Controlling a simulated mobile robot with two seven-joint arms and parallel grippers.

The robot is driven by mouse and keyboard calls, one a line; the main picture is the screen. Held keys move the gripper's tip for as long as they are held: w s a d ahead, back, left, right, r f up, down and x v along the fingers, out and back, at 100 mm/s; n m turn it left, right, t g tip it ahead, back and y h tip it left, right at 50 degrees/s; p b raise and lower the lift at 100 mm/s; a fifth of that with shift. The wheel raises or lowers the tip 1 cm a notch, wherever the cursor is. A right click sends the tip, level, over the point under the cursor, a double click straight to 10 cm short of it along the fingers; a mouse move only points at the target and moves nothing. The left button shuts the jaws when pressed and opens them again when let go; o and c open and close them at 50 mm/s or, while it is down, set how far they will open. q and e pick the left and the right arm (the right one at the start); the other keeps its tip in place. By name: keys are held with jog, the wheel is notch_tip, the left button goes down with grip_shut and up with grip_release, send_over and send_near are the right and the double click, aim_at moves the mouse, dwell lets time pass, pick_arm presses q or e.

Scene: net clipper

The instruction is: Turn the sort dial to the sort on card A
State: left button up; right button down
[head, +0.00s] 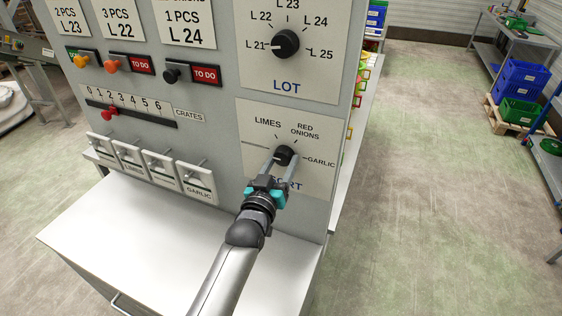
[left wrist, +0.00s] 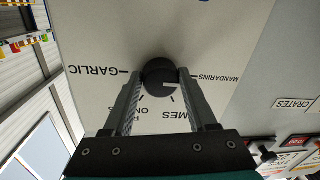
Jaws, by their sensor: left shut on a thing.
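The sort dial (head: 284,153) is a round black knob on the lower right panel, with LIMES, RED ONIONS and GARLIC around it. My left gripper (head: 281,162) is shut on it, one finger on each side. In the left wrist view the dial (left wrist: 158,73) sits between the fingertips of my left gripper (left wrist: 160,78). There its white mark points right, toward MANDARINS; GARLIC is on the opposite side. Three cards (head: 187,22) show at the top left, their upper parts cut off. I cannot tell which is card A. My right gripper is not in view.
The lot dial (head: 285,43) is above. A white worktop (head: 130,235) juts out below. Open floor lies right.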

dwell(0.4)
pick_arm(q)
jog(key=o, duration=1.4)
jog(key=shift+c, duration=0.2)
jog(key=shift+s, duration=0.1)
jog(key=v, duration=1.5)
jog(key=shift+b, duration=0.45)
jog(key=shift+a, duration=0.1)
